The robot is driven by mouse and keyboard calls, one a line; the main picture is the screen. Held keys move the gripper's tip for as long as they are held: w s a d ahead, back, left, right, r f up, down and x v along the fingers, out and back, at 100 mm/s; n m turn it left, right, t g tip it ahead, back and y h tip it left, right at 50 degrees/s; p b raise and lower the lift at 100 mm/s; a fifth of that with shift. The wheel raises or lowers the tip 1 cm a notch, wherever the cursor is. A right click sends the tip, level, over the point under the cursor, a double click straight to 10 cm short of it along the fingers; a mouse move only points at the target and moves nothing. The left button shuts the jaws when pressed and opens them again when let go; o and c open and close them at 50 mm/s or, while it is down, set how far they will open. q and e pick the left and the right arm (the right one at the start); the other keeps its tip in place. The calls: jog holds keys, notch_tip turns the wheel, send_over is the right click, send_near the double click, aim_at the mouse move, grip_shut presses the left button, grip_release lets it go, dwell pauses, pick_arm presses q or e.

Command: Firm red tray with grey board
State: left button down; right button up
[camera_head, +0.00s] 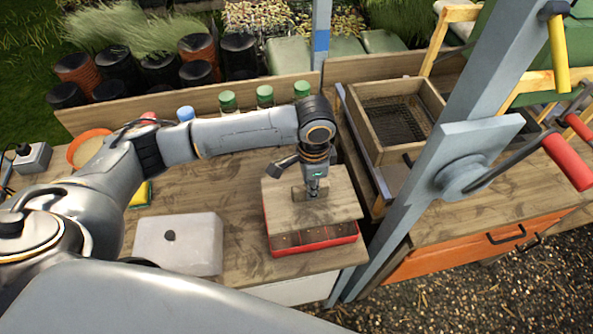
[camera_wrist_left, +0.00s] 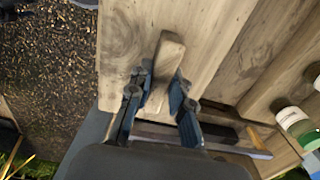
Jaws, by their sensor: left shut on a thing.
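The red tray (camera_head: 318,250) stands on the wooden bench near its front edge. Its front strip shows, with brown filling in small compartments. The grey-brown wooden board (camera_head: 335,207) is over the tray and hides most of it. I cannot tell whether the board touches the filling or is just above it. My left gripper (camera_head: 313,194) points down and is shut on the board's upright wooden handle. In the left wrist view the handle (camera_wrist_left: 165,68) is between the two fingers (camera_wrist_left: 156,92), above the flat board (camera_wrist_left: 210,40). My right gripper is not in view.
A pale box with a dark knob (camera_head: 180,245) stands left of the tray. Green-capped bottles (camera_head: 265,97) stand behind my left arm. A wooden sieve (camera_head: 395,115) and a grey post with a red-handled crank (camera_head: 480,165) are on the right. Bench between box and tray is clear.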

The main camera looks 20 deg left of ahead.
aim_at(310, 203)
pick_arm(q)
jog(key=shift+d+f, duration=0.2)
notch_tip(310, 203, down, 5)
jog(key=b, duration=0.6)
jog(key=shift+a+f+b, duration=0.1)
jog(key=shift+f+b, duration=0.1)
jog(key=shift+b, duration=0.1)
jog(key=shift+f, duration=0.95)
jog(key=shift+p, duration=0.4)
jog(key=shift+f+p, duration=0.2)
jog(key=shift+p, duration=0.7)
dwell(0.5)
jog(key=shift+f+p, duration=0.35)
jog(key=shift+f, duration=0.4)
dwell(1.1)
jog(key=shift+f, duration=0.45)
dwell(0.7)
jog(key=shift+s+f, duration=0.2)
jog(key=shift+f, duration=0.05)
dwell(0.5)
jog(key=shift+r, duration=0.1)
